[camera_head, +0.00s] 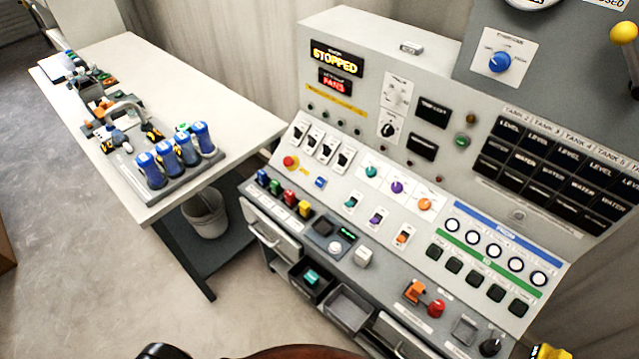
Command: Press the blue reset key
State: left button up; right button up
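A small blue key (320,182) sits on the sloped front of the grey control console (395,245), at its left part. It is just right of a red mushroom button (290,161) on a yellow base and below a row of black rocker switches (323,145). Its label is too small to read. Nothing covers the key. I cannot make out either gripper's fingers in this view.
Coloured keys (284,195) stand along the console's lower ledge. The display reads STOPPED (336,58), with a red-lit display (335,82) below it. Left is a white table (110,62) with blue-capped bottles (168,153) and tools. Open drawers (348,307) jut out below the console.

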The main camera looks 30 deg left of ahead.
pick_arm(q)
grip_shut()
dwell(1.3)
